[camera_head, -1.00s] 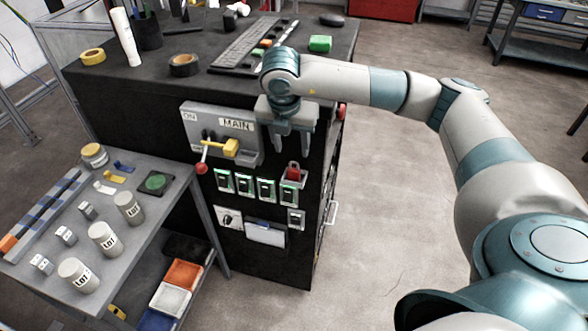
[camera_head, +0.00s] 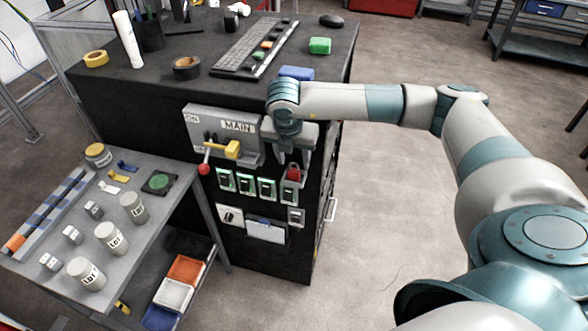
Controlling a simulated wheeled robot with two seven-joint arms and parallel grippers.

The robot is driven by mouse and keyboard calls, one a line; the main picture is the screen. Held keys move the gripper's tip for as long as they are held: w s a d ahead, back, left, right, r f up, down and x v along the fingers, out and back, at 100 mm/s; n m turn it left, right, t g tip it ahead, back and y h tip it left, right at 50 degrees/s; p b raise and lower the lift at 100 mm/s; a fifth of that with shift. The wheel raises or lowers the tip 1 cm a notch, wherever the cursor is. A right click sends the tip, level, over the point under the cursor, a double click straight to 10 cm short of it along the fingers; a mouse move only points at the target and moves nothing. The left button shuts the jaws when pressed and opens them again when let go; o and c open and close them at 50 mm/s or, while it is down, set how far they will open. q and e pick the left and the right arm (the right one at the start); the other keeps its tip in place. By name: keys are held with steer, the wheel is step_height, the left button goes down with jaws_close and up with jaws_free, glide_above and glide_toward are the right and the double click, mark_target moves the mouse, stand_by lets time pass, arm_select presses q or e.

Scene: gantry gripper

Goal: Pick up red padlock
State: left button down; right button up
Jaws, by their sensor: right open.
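The red padlock (camera_head: 293,172) hangs at the top of the rightmost lit switch on the front of the black cabinet. My right gripper (camera_head: 292,162) points down just above the padlock, with its fingers apart and their tips close to its top. I cannot tell whether the fingertips touch it. My left gripper is not in view.
A grey side table (camera_head: 62,215) with several jars stands at the left.

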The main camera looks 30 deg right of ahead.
mark_target(293, 171)
steer(key=shift+w+f, duration=0.1)
steer(key=shift+f, duration=0.2)
jaws_close()
steer(key=shift+r, duration=0.1)
steer(key=shift+r+b, duration=0.4)
steer(key=shift+r, duration=0.1)
step_height(293, 171, up, 9)
steer(key=b, duration=0.3)
stand_by(0.4)
